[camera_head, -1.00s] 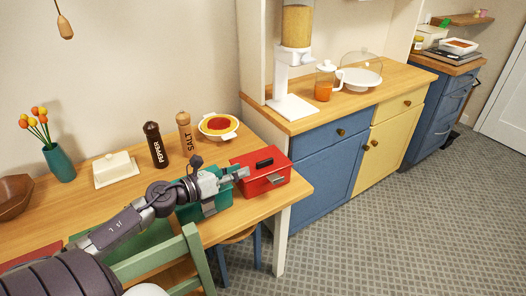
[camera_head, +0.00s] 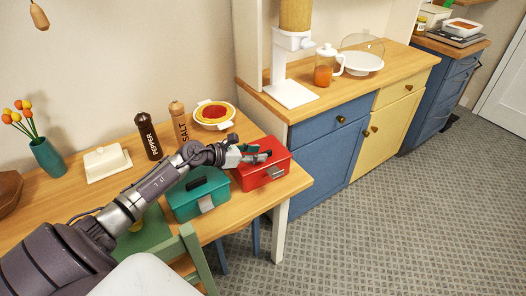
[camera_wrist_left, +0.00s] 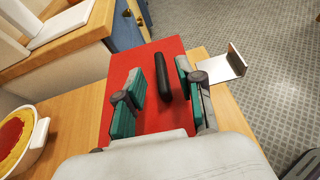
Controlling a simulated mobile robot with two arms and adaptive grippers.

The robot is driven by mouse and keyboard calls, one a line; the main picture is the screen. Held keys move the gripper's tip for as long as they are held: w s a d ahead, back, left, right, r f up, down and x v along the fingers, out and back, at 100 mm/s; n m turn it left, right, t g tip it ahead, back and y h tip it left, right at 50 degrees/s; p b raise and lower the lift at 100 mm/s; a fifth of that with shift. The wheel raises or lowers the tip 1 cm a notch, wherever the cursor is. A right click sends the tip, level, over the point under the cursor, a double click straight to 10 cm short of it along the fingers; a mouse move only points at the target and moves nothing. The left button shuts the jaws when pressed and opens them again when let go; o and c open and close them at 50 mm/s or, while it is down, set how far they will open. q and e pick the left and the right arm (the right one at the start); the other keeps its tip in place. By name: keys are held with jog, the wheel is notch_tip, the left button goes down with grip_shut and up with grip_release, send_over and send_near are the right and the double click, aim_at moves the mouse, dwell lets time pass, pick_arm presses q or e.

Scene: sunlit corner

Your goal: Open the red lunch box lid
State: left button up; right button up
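The red lunch box (camera_head: 267,177) sits at the right end of the wooden table with its lid down. It also fills the middle of the left wrist view (camera_wrist_left: 122,70), with a black handle (camera_wrist_left: 162,78) on the lid and a metal latch (camera_wrist_left: 234,66) sticking out at the front. My left gripper (camera_head: 258,156) is over the lid. In the left wrist view my left gripper (camera_wrist_left: 163,88) is open, with its two green-padded fingers apart on either side of the handle, which shows clear of both. Whether the fingertips touch the lid I cannot tell. My right gripper is not in view.
A teal lunch box (camera_head: 183,203) stands left of the red one, under my left arm. A pie dish (camera_head: 213,114), salt mill (camera_head: 179,124), pepper mill (camera_head: 148,138) and butter dish (camera_head: 107,162) stand behind. A green chair (camera_head: 190,255) is at the table's front.

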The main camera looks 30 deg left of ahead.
aim_at(263, 152)
pick_arm(q)
jog(key=shift+x, duration=1.5)
jog(key=shift+c, duration=0.3)
grip_shut()
